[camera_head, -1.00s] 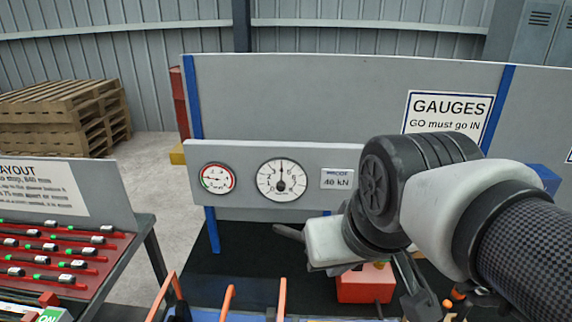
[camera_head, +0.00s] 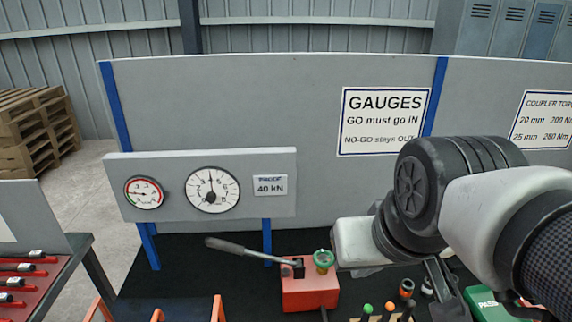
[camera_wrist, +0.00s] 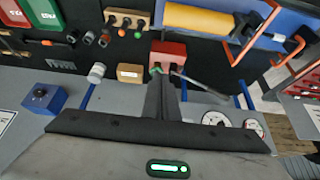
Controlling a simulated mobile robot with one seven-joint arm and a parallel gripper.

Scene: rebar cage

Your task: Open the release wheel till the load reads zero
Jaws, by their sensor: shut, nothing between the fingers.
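The green release wheel (camera_head: 323,258) sits on top of the red pump block (camera_head: 310,293), beside a grey lever (camera_head: 240,248) that reaches left. The large white load dial (camera_head: 212,190) has its needle pointing almost straight up; its fine marks are too small to read. A smaller dial (camera_head: 143,192) with a red and green arc hangs to its left, needle pointing left. My gripper (camera_wrist: 163,78) is shut and empty. In the wrist view its fingertips overlap the edge of the green wheel (camera_wrist: 154,70); I cannot tell whether they touch.
A "PROOF 40 kN" label (camera_head: 270,185) is right of the dials. Orange posts (camera_head: 218,308) stand at the front. Small gauges and plugs (camera_head: 406,289) and a green PASS box (camera_head: 483,304) lie right of the pump. A red rack (camera_head: 25,285) stands at left.

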